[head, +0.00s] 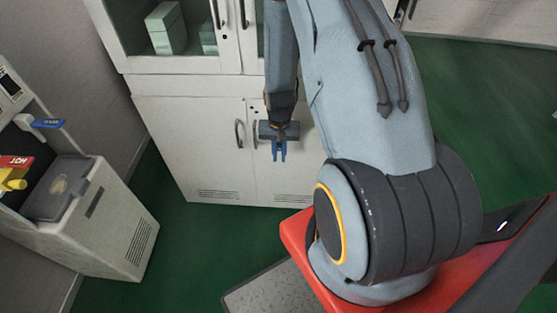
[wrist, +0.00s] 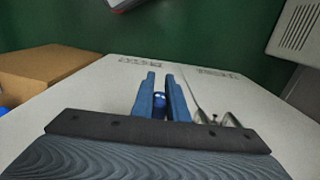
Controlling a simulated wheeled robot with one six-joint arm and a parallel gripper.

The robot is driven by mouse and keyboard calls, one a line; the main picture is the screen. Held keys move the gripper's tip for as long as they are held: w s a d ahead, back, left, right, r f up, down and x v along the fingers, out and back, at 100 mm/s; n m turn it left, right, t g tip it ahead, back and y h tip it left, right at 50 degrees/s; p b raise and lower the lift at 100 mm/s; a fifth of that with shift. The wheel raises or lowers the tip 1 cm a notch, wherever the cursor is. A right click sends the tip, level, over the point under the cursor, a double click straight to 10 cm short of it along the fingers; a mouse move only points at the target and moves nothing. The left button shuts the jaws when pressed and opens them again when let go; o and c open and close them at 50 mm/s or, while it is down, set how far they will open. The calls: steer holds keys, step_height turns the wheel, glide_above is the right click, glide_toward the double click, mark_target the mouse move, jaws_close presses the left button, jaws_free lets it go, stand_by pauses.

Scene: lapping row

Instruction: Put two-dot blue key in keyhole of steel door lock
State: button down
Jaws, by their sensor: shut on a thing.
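My gripper (head: 279,152) has blue fingers and hangs in front of the lower doors of a pale steel cabinet (head: 205,150). In the wrist view my gripper (wrist: 158,78) is shut on a small blue key (wrist: 159,99). Only its rounded end with pale marks shows between the fingers; the rest is hidden, and I cannot count the dots clearly. Small dark spots (head: 256,108), perhaps the door lock, sit above the right door's handle, up and left of my gripper. I cannot make out a keyhole. The key appears apart from the door.
Door handles (head: 239,134) stick out left of my gripper and show in the wrist view (wrist: 232,120). A brown box (wrist: 45,68) is at left in the wrist view. Green floor (head: 190,240) lies open before the cabinet.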

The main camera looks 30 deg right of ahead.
mark_target(280, 147)
steer(key=shift+w+d+b, duration=0.3)
steer(key=shift+w+d, duration=0.35)
steer(key=shift+w, duration=0.3)
steer(key=shift+w+d, duration=0.6)
steer(key=shift+w, duration=0.3)
stand_by(1.7)
steer(key=shift+w+d+r, duration=0.2)
steer(key=shift+w+d, duration=0.1)
steer(key=shift+w, duration=0.15)
steer(key=shift+s+a, duration=0.1)
steer(key=shift+s, duration=0.1)
stand_by(0.3)
steer(key=shift+s+a+f, duration=0.1)
steer(key=shift+s+a, duration=0.35)
steer(key=shift+s, duration=0.1)
steer(key=shift+s+p, duration=0.1)
steer(key=shift+p, duration=0.25)
stand_by(1.1)
